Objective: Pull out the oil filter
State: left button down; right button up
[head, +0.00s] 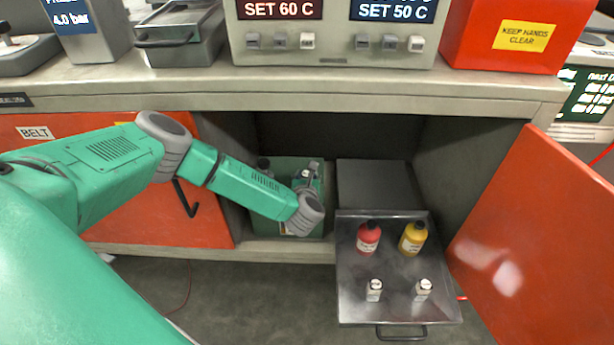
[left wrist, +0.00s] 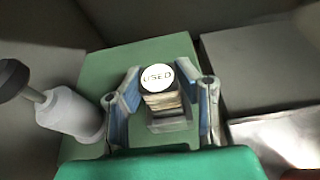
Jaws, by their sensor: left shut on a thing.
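The oil filter (left wrist: 158,78) has a white round top marked USED and brownish pleated sides, seen in the left wrist view. It stands upright at a grey socket (left wrist: 172,124) on a green box (left wrist: 95,80); how deep it sits I cannot tell. My left gripper (left wrist: 162,90) is shut on the filter, with a blue-lined finger on each side. In the head view, my left gripper (head: 308,178) is inside the open cabinet at the green box (head: 290,166), and my forearm hides part of the box. My right gripper is not in view.
A grey cylinder with a dark knob (left wrist: 65,108) stands left of the filter. A pulled-out metal tray (head: 395,268) holds a red bottle (head: 368,238), a yellow bottle (head: 413,238) and two small white-capped containers. An open orange door (head: 540,240) stands at the right.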

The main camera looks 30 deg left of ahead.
aim_at(307, 173)
pick_arm(q)
jog(key=shift+r, duration=0.4)
jog(key=shift+r, duration=0.1)
jog(key=shift+r+p, duration=1.85)
jog(key=shift+r, duration=0.5)
jog(key=shift+r+p, duration=0.95)
jog(key=shift+r, duration=0.6)
